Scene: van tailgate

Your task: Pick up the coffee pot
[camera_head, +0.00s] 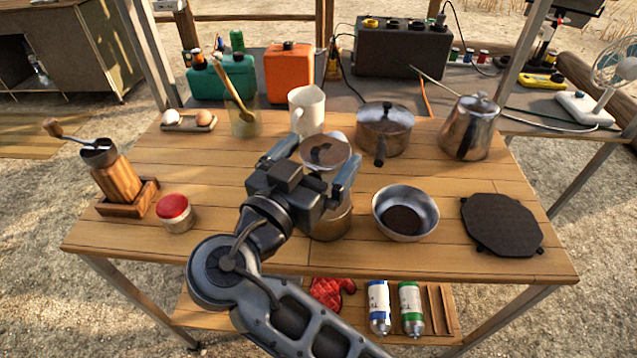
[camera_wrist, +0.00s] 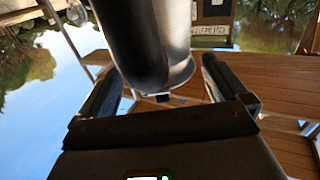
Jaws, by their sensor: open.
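A metal pot, apparently the coffee pot (camera_head: 332,226), stands on the wooden table in the middle. My gripper (camera_head: 316,158) covers much of it in the head view; its rounded top shows beyond the fingers and its brassy lower body below them. In the wrist view, a shiny metal body (camera_wrist: 150,40) with a flared end shows between my two fingers (camera_wrist: 163,90). The fingers are open, one on each side, with a visible gap at least on the right. Whether either finger touches it cannot be told.
A lidded metal kettle (camera_head: 470,128) and saucepan (camera_head: 384,128) stand behind right. A steel bowl (camera_head: 405,212) and black trivet (camera_head: 501,224) lie right; a red-lidded jar (camera_head: 175,213) and grinder (camera_head: 118,180) left. The front edge is clear.

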